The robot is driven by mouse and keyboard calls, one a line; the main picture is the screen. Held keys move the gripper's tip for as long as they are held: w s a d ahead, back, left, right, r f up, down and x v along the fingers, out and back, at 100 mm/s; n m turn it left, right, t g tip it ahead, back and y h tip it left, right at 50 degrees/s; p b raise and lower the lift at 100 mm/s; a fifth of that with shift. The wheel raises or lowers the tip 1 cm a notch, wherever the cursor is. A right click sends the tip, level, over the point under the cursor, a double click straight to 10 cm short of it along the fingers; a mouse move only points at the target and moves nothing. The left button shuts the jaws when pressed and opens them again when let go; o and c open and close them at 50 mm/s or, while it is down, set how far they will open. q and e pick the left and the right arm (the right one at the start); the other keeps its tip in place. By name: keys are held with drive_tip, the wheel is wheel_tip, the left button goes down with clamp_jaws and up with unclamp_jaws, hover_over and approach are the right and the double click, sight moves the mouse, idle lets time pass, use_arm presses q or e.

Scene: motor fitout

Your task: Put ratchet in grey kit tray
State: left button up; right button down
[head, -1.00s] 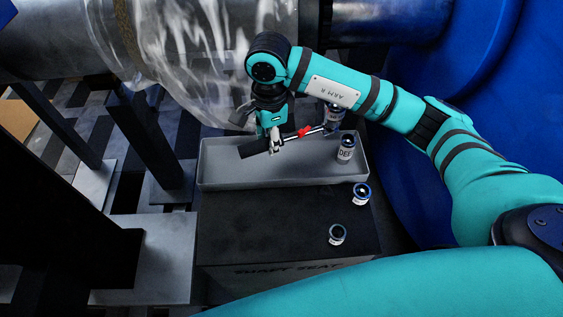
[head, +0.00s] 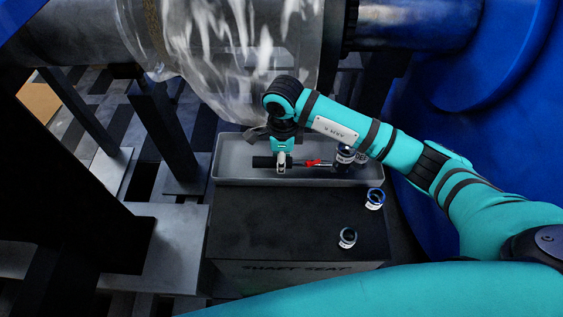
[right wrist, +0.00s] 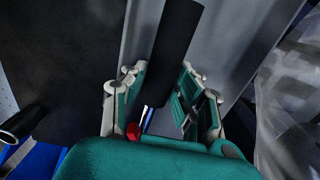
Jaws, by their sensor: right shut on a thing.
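The ratchet (head: 313,162) has a black grip, a red part and a metal shank. My right gripper (head: 283,166) is shut on it, and it lies level across the picture over the grey kit tray (head: 230,182). It looks low, within the tray's outline; whether it touches the floor I cannot tell. In the right wrist view its black grip (right wrist: 174,55) runs between the fingers of my right gripper (right wrist: 166,100), and a red bit shows near the palm. The ratchet's right end is near the sockets. My left gripper is not in view.
Dark sockets (head: 345,155) stand at the tray's right end. Two more, one blue-rimmed (head: 375,198) and one lower (head: 347,237), stand on the black shaft seat box (head: 285,225) in front. A plastic-wrapped shaft (head: 225,55) hangs behind the tray.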

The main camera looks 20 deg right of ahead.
drive_tip(key=shift+f, duration=0.9)
drive_tip(key=c, duration=1.3)
unclamp_jaws()
drive_tip(key=shift+f, duration=0.15)
drive_tip(key=shift+r, duration=0.25)
wheel_tip(320, 180, up, 12)
drive_tip(key=shift+d+f+b, duration=0.1)
drive_tip(key=shift+d+b, duration=0.05)
drive_tip(key=shift+b, duration=0.2)
